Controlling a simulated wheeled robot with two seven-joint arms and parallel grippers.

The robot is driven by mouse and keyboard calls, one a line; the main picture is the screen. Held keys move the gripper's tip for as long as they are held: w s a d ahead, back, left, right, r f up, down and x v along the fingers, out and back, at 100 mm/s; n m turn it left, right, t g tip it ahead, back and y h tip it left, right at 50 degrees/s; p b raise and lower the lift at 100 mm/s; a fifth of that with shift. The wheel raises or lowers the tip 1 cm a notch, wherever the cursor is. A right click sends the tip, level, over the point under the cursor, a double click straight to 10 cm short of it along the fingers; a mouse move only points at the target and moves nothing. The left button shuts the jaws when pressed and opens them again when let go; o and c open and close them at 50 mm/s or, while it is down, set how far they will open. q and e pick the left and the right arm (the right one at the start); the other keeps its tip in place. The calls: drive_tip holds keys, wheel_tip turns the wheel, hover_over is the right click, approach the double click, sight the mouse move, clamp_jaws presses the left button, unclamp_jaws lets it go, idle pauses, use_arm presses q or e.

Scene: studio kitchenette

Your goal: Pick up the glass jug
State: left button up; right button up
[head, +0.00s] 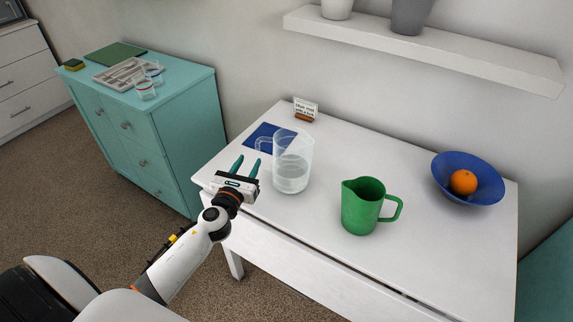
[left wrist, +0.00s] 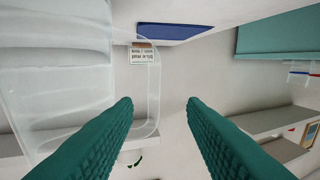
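The clear glass jug (head: 291,172) stands upright on the white table (head: 322,225), with its handle (head: 262,145) towards the left. My left gripper (head: 247,164) is open and empty at the table's left edge, just left of the jug, with its teal fingers pointing towards the back. In the left wrist view the jug (left wrist: 55,75) fills the left side. Its handle loop (left wrist: 155,110) reaches into the gap between the open fingers (left wrist: 160,102), seemingly beyond the tips; I cannot tell if anything touches. My right gripper is not in view.
A green jug (head: 362,208) stands to the right, and a blue bowl (head: 440,172) holds an orange (head: 463,182). A teal cabinet (head: 165,130) stands left; a shelf (head: 430,50) hangs above.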

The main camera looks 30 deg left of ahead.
sight(257, 152)
use_arm(q)
drive_tip(key=w, duration=0.3)
drive_tip(key=shift+a, duration=0.25)
drive_tip(key=w, duration=0.5)
drive_tip(key=shift+w+a, duration=0.1)
drive_tip(key=shift+a, duration=0.1)
clamp_jaws()
idle(0.8)
drive_tip(key=shift+w+r, duration=0.1)
drive_tip(key=shift+r, duration=0.1)
